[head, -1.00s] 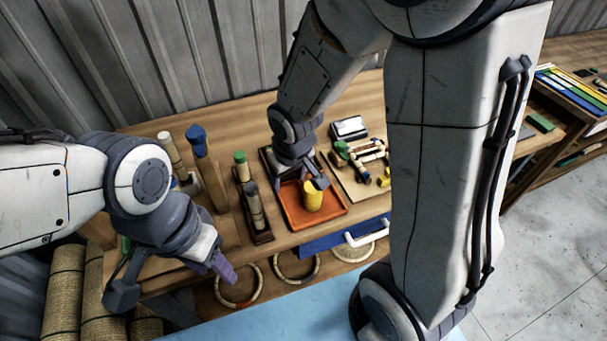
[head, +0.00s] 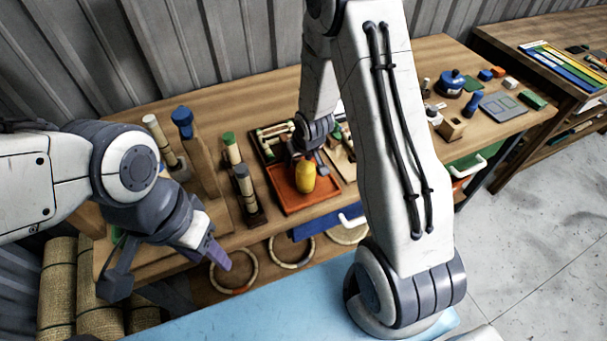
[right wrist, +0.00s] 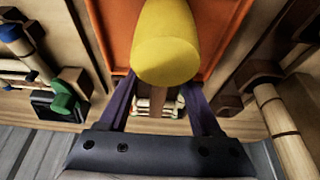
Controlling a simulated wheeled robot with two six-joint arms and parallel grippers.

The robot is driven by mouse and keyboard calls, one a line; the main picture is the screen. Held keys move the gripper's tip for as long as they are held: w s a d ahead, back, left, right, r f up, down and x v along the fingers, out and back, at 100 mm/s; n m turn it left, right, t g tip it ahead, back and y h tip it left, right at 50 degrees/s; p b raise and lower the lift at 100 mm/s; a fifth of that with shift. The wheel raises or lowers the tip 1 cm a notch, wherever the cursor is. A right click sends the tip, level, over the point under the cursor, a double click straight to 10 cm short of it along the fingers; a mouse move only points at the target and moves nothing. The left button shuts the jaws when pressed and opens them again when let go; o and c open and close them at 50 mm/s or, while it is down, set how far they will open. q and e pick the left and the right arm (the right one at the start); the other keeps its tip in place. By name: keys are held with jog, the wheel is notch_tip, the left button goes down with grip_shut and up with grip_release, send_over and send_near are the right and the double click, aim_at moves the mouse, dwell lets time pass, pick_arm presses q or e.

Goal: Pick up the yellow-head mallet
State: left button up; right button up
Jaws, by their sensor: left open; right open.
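The yellow-head mallet (head: 305,178) is at the orange tray (head: 327,196) in the head view. Its yellow head (right wrist: 165,45) fills the top middle of the right wrist view, with the brown handle running down from it toward my palm. My right gripper (right wrist: 164,95) is open, one finger on each side of the handle; I cannot tell whether they touch it. In the head view my right gripper (head: 309,160) is just behind the yellow head, partly hidden. My left gripper (head: 165,268) is open and empty in front of the bench at the left.
Rattan rings (head: 233,275) hang below the bench front. A blue pot (head: 452,80) and small blocks lie on the right.

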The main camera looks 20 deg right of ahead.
jog(key=shift+x, duration=1.25)
grip_shut()
jog(key=shift+r, duration=0.2)
